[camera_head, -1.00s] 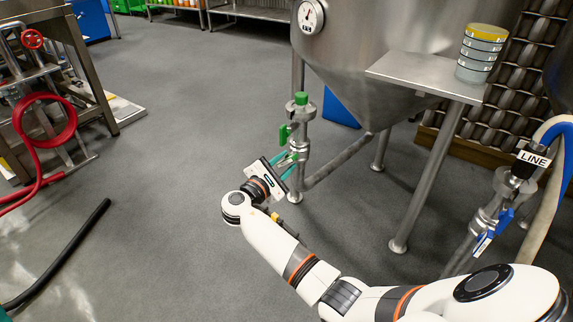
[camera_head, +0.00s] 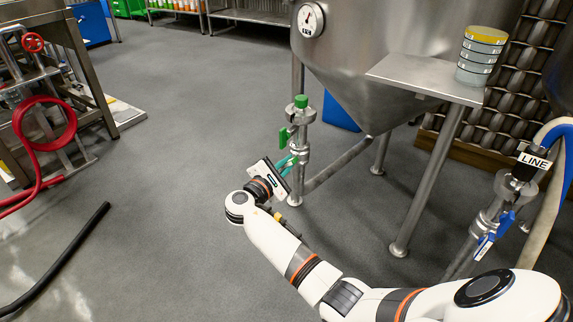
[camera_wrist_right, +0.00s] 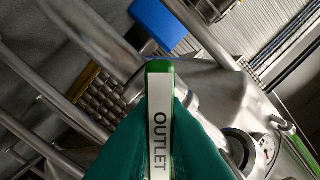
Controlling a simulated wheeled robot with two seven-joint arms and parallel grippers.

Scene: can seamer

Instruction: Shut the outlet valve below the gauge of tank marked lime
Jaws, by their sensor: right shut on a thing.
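The steel tank (camera_head: 400,50) carries a round gauge (camera_head: 308,18) at upper centre; the small label under it is too small to read. Below it stands an outlet pipe (camera_head: 300,150) with a green cap (camera_head: 301,101) and a green piece (camera_head: 284,137) sticking out on its left. My right gripper (camera_head: 288,163) reaches the pipe from the lower left. In the right wrist view its teal fingers (camera_wrist_right: 160,140) are shut on a green valve handle (camera_wrist_right: 160,68) with a white label reading OUTLET. The fingers hide the handle's sides. My left gripper is not in view.
A steel shelf (camera_head: 425,73) with stacked tubs (camera_head: 481,55) stands right of the pipe. A black hose (camera_head: 60,262) lies on the floor at left. The floor between is clear.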

